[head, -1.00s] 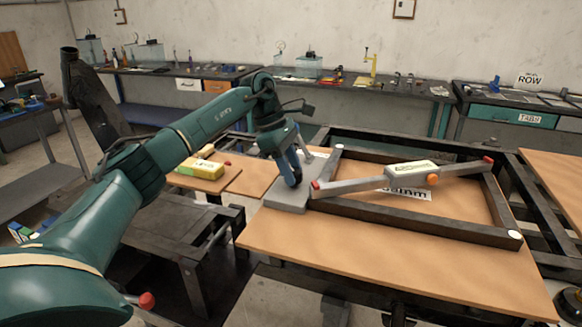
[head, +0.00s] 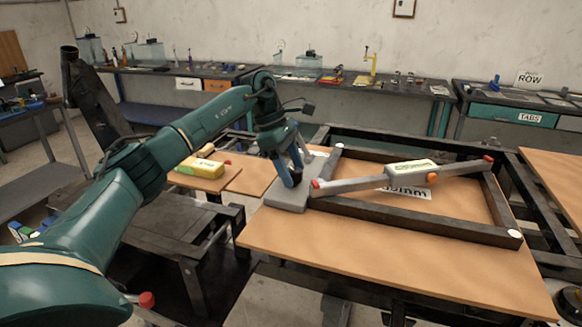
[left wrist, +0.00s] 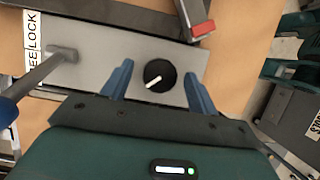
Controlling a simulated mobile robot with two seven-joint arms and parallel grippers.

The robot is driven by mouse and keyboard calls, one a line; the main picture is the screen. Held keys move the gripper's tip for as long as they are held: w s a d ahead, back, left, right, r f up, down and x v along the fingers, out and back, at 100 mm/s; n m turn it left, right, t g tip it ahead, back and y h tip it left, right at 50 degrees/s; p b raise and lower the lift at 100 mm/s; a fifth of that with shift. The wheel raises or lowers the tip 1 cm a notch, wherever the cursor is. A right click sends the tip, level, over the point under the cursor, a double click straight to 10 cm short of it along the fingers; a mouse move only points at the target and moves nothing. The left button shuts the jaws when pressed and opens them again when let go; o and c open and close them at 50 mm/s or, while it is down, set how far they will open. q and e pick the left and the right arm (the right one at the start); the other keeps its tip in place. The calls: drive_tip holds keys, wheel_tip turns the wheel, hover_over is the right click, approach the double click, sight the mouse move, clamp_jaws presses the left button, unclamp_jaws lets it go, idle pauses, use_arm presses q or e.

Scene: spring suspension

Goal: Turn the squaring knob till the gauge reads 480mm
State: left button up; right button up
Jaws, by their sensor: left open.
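The squaring knob (left wrist: 160,74) is a round black knob with a white pointer line on a grey plate (left wrist: 98,62). In the left wrist view it lies between the two blue fingers of my left gripper (left wrist: 158,80), with a gap on each side. In the head view my left gripper (head: 295,178) is over the grey plate (head: 286,196), pointing down, and hides the knob. The gauge (head: 411,171) is a pale box on a bar lying diagonally across a dark rectangular frame (head: 420,217). Its reading is too small to make out. My right gripper is out of view.
A lever (left wrist: 42,72) stands on the plate beside a label ending in "LOCK" (left wrist: 33,38). The bar's red-tipped end (left wrist: 203,29) is close to the plate. A yellow box (head: 200,168) sits left of the plate. The board's front (head: 390,265) is clear.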

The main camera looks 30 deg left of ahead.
use_arm(q)
drive_tip(key=v, duration=1.3)
drive_tip(key=shift+b, duration=0.45)
